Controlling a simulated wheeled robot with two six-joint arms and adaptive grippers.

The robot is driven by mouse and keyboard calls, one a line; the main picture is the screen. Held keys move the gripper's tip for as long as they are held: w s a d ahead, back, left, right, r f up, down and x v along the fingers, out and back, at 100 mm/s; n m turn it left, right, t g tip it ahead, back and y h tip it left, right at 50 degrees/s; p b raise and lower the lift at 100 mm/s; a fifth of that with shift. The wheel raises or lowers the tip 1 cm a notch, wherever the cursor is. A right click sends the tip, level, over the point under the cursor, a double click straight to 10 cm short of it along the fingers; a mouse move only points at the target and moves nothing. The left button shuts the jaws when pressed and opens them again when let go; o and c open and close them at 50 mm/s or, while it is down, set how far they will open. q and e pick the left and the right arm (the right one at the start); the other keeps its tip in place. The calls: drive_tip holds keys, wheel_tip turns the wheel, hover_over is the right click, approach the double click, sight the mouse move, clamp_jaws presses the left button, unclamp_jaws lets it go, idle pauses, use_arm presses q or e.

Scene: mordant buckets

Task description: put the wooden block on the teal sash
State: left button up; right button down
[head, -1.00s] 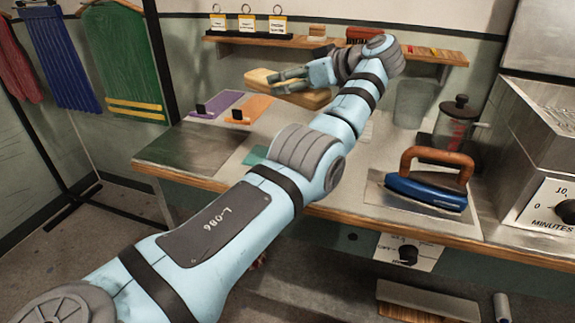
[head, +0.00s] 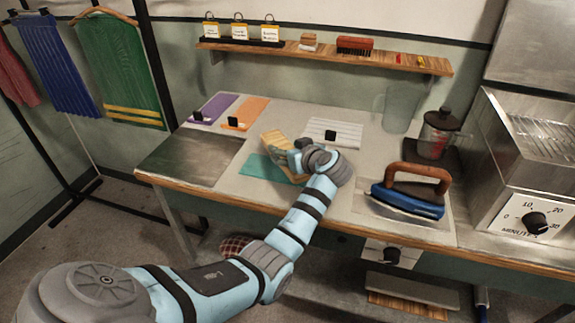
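The wooden block (head: 272,143), pale tan, is at my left gripper (head: 290,156), whose fingers are closed on its near right part. The block looks tilted and hangs over or touches the teal sash; the exact contact is hard to tell. The teal sash (head: 256,168) lies flat on the table, with its right part hidden behind the block and gripper. My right gripper is not in view.
Purple (head: 216,107) and orange (head: 246,113) sashes lie behind, near a white striped cloth (head: 345,133). A blue iron (head: 408,201) stands to the right, with a glass press (head: 438,136) behind it. A dark plate (head: 190,157) lies on the left.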

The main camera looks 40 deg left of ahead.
use_arm(q)
wheel_tip(320, 180, down, 4)
drive_tip(key=shift+s+r+b, duration=0.1)
drive_tip(key=shift+s+b, duration=0.05)
drive_tip(key=shift+b, duration=0.45)
drive_tip(key=o, duration=1.6)
drive_tip(key=shift+c, duration=0.2)
